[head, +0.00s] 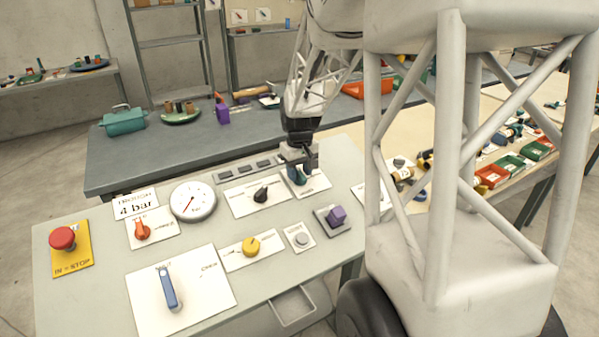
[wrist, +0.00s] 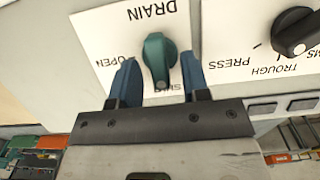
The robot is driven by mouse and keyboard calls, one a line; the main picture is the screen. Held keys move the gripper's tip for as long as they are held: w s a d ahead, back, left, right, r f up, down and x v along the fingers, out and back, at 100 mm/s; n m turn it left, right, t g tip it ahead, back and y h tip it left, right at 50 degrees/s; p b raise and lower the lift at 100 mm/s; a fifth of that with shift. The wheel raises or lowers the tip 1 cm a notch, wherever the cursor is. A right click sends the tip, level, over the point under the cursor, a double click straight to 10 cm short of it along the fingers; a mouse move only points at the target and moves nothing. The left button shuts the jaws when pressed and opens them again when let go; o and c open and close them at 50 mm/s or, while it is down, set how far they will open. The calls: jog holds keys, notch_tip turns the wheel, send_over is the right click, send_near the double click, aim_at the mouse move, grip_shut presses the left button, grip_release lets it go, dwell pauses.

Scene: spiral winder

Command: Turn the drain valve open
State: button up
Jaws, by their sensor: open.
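The drain valve is a teal knob (wrist: 158,60) on a white plate marked DRAIN and OPEN in the wrist view. Its narrow end lies towards a third word, mostly hidden by my gripper, that looks like SHUT. My gripper (wrist: 159,82) is open, with one blue finger on each side of the knob and a gap visible on both sides. I cannot tell how deep the fingers reach. In the head view my gripper (head: 298,168) is over the drain plate (head: 316,186) at the panel's back right, and mostly hides the knob.
A black knob (wrist: 295,35) marked TROUGH PRESS is close beside the drain plate.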

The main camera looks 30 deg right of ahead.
jog(key=shift+f, duration=0.25)
grip_shut()
